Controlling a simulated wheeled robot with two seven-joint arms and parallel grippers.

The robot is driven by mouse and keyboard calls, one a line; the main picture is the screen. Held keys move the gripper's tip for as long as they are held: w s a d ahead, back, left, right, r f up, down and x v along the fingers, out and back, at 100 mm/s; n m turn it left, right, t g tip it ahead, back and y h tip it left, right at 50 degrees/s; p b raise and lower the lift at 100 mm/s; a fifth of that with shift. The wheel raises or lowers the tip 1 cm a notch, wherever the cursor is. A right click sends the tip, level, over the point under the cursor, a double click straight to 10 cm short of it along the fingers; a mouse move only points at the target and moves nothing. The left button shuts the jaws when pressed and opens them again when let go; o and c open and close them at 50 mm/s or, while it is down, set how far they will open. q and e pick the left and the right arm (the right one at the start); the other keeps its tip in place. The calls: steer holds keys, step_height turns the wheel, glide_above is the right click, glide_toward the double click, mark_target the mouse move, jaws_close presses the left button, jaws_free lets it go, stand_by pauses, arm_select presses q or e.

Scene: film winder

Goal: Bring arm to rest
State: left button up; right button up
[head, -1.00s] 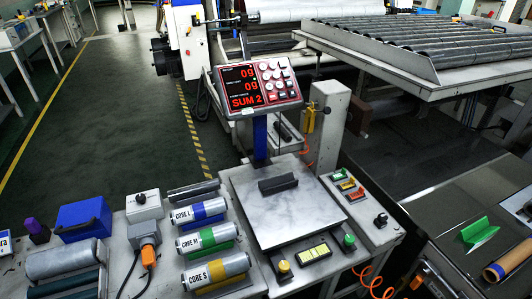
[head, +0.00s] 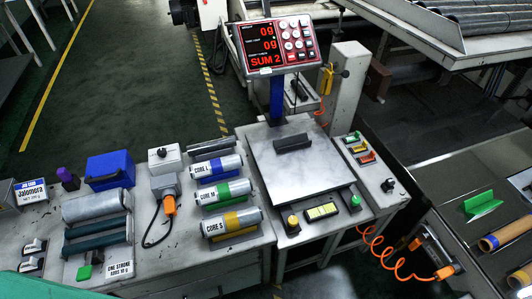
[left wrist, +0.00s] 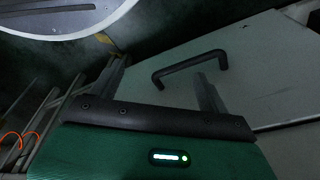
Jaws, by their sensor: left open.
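My left gripper (left wrist: 160,72) is open in the left wrist view, its two dark fingers apart with nothing seen between them but background. Beyond the fingers is a dark handle (left wrist: 190,64) on a pale panel (left wrist: 245,70); I cannot tell the distance. In the head view, a green piece of my own arm (head: 45,287) shows at the bottom left corner, over the bench's front; its gripper is not visible there. My right gripper is not in view.
The bench holds a scale plate (head: 300,165), a red-digit display (head: 278,45), a rack with labelled cores (head: 222,193), a blue box (head: 110,170) and grey rollers (head: 95,205). An orange coiled cable (head: 385,255) hangs at right. Dark floor (head: 130,90) lies open behind.

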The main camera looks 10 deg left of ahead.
arm_select(q)
steer(key=s+a+f+p, duration=0.1)
steer(key=s+f+p, duration=0.1)
steer(key=s+f, duration=0.3)
steer(key=s+a+f+g+p, duration=0.1)
steer(key=s+f, duration=0.5)
steer(key=s, duration=0.6)
steer(key=shift+s+a+f+p, duration=0.15)
steer(key=shift+a+p, duration=0.2)
steer(key=shift+a, duration=0.25)
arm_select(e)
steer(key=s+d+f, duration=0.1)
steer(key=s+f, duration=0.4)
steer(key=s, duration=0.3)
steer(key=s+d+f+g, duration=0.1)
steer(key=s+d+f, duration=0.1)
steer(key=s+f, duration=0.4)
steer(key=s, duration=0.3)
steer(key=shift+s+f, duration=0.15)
